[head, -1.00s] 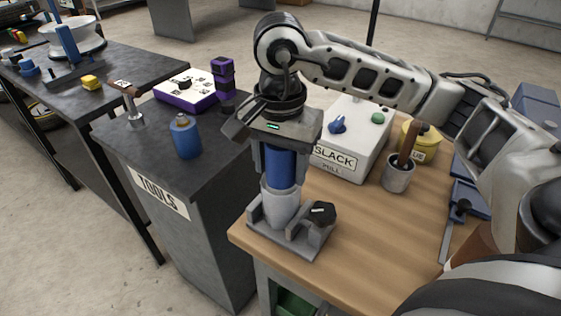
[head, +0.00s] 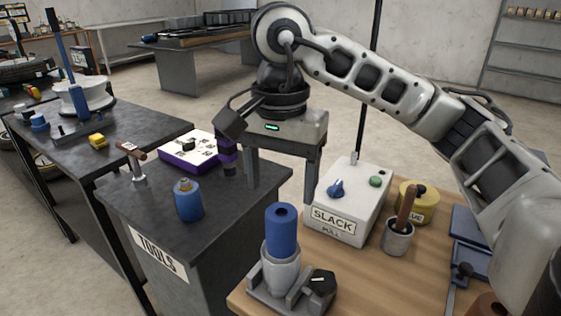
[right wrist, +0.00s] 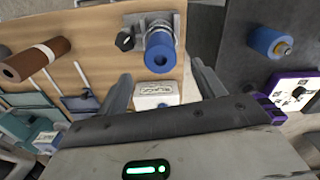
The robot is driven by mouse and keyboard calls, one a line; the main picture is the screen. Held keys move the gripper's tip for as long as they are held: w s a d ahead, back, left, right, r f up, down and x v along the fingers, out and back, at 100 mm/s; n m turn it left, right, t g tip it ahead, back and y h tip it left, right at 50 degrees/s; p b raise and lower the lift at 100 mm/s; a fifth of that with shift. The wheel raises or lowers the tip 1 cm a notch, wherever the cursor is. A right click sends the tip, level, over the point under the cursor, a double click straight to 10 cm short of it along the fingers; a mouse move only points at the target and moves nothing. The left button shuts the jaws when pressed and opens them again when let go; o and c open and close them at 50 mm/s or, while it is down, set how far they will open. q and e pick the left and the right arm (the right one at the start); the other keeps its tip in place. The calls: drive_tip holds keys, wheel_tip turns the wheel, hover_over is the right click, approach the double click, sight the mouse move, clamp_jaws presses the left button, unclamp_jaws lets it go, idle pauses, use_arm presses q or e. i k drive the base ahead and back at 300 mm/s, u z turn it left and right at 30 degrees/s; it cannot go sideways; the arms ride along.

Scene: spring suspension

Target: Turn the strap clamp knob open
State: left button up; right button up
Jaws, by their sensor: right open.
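The black strap clamp knob (head: 321,283) with a white mark sits on the right of the grey clamp base (head: 262,299) at the bench's near left corner. A blue cylinder (head: 283,232) stands upright in the clamp's grey holder. My right gripper (head: 281,194) is open and empty, above and beyond the blue cylinder and apart from it. The right wrist view shows the open fingers (right wrist: 160,72), with the blue cylinder (right wrist: 160,54) beyond and between them. The knob (right wrist: 124,41) shows there left of the cylinder. My left gripper is not in view.
A white SLACK box (head: 348,205) with a blue knob stands behind the clamp. A cup (head: 398,239) with a brown handle and a yellow tin (head: 419,203) stand right of it. A dark TOOLS cabinet (head: 120,205) holds a blue canister (head: 188,203) and a purple-edged box (head: 178,155).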

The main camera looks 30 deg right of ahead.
sight(323, 282)
drive_tip(key=k, duration=1.5)
